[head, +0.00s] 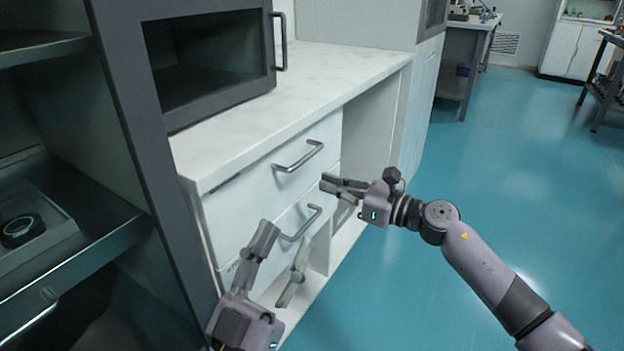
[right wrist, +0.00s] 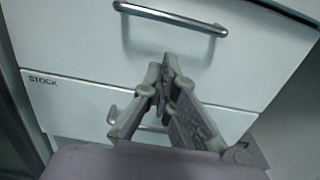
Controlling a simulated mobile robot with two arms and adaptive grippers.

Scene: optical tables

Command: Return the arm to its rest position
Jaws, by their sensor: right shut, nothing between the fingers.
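My right gripper (head: 326,184) reaches in from the right in the head view. It is in front of the white drawer fronts, with its fingers together and empty. In the right wrist view its fingertips (right wrist: 165,68) meet in front of a drawer front, and nothing is between them. My left gripper (head: 286,238) is at the bottom in the head view, near the lower drawer. Its two fingers are spread apart with nothing seen between them.
The upper drawer (head: 245,205) and lower drawer (head: 262,262) have bar handles and look closed. A dark shelf unit (head: 125,130) stands at left. Blue floor (head: 520,150) is clear at right.

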